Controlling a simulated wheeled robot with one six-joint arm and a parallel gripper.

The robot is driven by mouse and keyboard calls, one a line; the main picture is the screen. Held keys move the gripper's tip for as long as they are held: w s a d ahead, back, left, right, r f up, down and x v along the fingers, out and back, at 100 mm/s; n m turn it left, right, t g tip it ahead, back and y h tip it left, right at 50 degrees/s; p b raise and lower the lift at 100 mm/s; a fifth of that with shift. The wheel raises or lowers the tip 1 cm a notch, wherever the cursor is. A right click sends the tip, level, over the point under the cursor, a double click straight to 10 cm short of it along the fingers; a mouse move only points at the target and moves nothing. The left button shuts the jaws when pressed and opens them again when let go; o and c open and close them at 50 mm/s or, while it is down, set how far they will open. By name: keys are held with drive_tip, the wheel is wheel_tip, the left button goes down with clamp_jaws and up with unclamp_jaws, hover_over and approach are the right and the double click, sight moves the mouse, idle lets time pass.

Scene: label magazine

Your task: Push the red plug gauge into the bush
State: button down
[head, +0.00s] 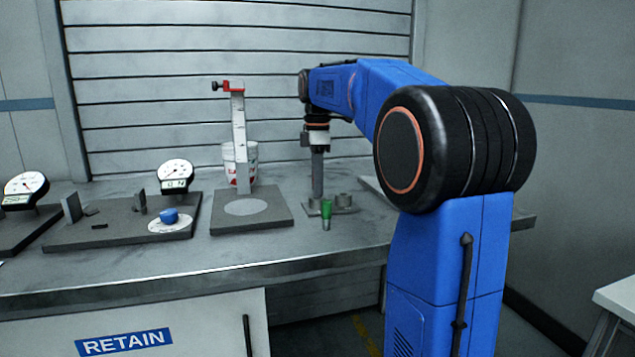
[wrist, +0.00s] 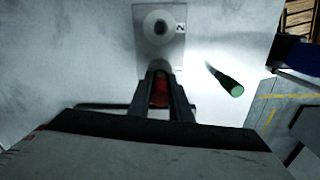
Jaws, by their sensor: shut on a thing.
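My gripper (head: 317,192) points straight down over the bush plate (head: 345,211) at the right of the bench. In the wrist view its fingers (wrist: 160,80) are shut on the red plug gauge (wrist: 160,93), whose red handle shows between them. The gauge's lower end is hidden, so I cannot tell whether it is in a bush. One grey bush (head: 344,200) stands uncovered to the right of the gripper; a bush marked 2 (wrist: 161,27) shows ahead of the fingers in the wrist view. Another bush (head: 315,206) is right below the fingertips, partly hidden.
A green-handled gauge (head: 326,211) stands near the plate, towards the bench's front edge; it also shows in the wrist view (wrist: 230,87). A height gauge (head: 240,140) on a grey base and a white tub (head: 229,165) stand left. Dial gauges (head: 176,174) are further left.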

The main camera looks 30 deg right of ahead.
drive_tip(key=shift+f, duration=0.25)
drive_tip(key=c, duration=1.5)
unclamp_jaws()
drive_tip(key=shift+c, duration=0.2)
wheel_tip(320, 180, up, 17)
drive_tip(key=shift+r, duration=0.15)
